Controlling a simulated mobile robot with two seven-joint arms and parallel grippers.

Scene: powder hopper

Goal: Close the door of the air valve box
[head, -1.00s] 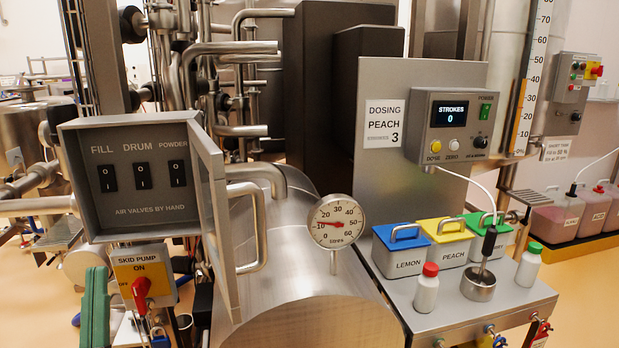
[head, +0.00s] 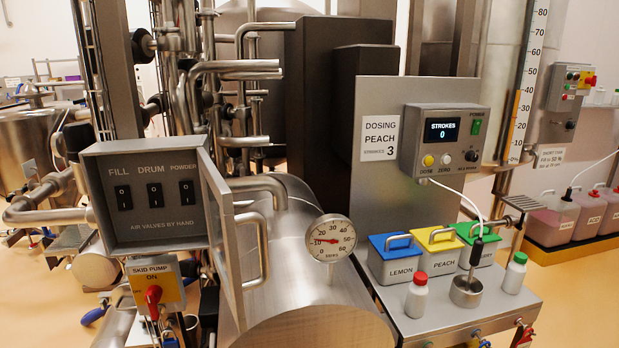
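The air valve box (head: 150,200) is a grey box at the left of the head view. Inside are three black switches under FILL, DRUM and POWDER, above the words AIR VALVES BY HAND. Its door (head: 221,235) stands open, hinged at the box's right edge and swung out toward me, so I see it nearly edge-on. A bar handle (head: 262,255) is on the door's right-hand face. Neither of my grippers can be made out in the head view, and nothing is seen touching the door.
The skid pump switch (head: 154,290) with a red knob sits below the box. A round dial gauge (head: 331,238) and a large steel drum (head: 300,285) are right of the door. Lidded bins and bottles stand on a steel shelf (head: 450,310) further right. Pipes crowd behind the door.

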